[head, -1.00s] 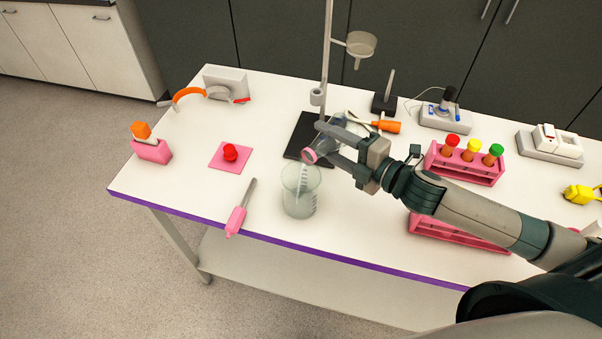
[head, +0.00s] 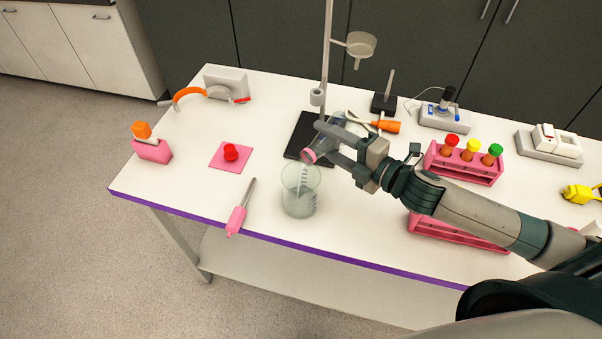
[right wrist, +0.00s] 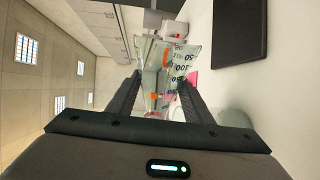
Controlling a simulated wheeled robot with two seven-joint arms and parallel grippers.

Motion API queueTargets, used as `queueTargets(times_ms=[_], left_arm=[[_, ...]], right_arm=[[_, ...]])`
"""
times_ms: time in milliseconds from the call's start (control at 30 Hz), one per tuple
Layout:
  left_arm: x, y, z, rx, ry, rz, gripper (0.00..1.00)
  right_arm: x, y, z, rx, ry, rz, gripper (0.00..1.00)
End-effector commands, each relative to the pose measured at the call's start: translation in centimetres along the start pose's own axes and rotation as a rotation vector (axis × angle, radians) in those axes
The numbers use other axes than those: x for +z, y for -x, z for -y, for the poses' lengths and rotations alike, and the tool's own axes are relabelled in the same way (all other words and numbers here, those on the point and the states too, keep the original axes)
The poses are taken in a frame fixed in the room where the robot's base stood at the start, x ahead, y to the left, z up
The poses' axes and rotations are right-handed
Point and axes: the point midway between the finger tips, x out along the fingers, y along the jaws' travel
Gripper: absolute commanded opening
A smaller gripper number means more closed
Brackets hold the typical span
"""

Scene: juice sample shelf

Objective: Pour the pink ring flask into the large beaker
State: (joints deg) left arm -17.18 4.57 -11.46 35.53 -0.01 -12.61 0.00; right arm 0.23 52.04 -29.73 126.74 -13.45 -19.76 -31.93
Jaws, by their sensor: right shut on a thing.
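My right gripper (head: 340,146) is shut on the pink ring flask (head: 310,156), a clear flask with a pink ring at its mouth. The flask is tilted mouth-down to the left, above the rim of the large beaker (head: 299,200). The beaker is clear, stands upright on the table and has marks on its side. In the right wrist view, the flask (right wrist: 166,75) sits between my two fingers and shows printed numbers. Whether liquid is flowing is hard to tell. My left gripper is not in view.
A pink-handled tool (head: 237,216) lies left of the beaker. A red stopper (head: 231,152) sits on a pink mat (head: 222,162). A stand with a black base (head: 298,146) is behind the flask. A pink tube rack (head: 462,170) is at right.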

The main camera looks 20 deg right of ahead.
Motion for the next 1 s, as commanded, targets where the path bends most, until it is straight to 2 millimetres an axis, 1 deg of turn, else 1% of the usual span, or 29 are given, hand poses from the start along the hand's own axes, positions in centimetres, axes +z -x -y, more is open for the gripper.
queueTargets(times_ms=[1000], left_arm=[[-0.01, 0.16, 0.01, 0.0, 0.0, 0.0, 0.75]], right_arm=[[-0.12, -0.02, 0.1, 0.001, 0.051, 0.007, 0.14]])
